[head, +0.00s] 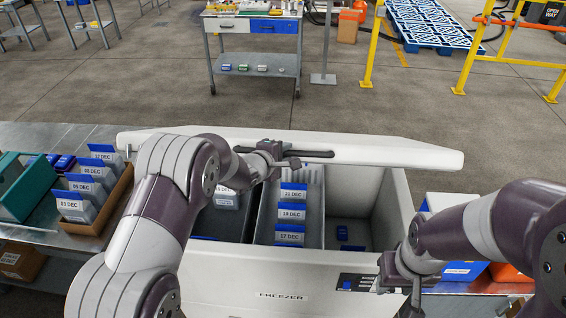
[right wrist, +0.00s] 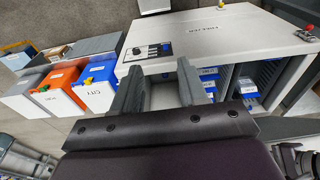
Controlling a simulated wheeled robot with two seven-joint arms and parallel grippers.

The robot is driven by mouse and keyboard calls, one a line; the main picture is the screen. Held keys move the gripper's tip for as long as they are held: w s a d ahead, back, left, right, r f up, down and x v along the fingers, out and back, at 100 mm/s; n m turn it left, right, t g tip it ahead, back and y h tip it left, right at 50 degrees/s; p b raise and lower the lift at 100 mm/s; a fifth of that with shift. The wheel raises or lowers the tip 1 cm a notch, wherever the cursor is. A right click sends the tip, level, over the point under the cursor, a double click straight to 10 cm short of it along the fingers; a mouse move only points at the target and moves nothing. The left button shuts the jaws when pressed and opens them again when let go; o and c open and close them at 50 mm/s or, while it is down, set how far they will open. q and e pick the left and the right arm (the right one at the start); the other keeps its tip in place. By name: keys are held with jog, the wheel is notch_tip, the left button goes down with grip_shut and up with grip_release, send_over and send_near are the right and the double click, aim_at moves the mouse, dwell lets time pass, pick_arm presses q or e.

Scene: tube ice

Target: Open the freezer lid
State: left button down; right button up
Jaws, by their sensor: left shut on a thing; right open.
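The white freezer (head: 280,285) stands in front of me, with a FREEZER label on its front. Its lid (head: 390,152) is raised at the far side, and the inside shows below it. My left gripper (head: 288,160) is shut on the dark lid handle (head: 312,154). My right gripper (head: 398,285) is open and empty by the freezer's front right, near the control panel (head: 356,282). In the right wrist view, its two fingers (right wrist: 160,88) are apart, with the freezer front (right wrist: 200,50) and the panel (right wrist: 150,50) beyond them.
Inside the freezer are racks of blue-labelled dated boxes (head: 291,212) and an emptier right compartment (head: 350,210). A box of dated cards (head: 88,190) and a green bin (head: 28,185) stand left. Blue and orange bins (right wrist: 62,76) stand beside the freezer.

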jog(key=shift+r, duration=0.35)
grip_shut()
jog(key=shift+d, duration=0.1)
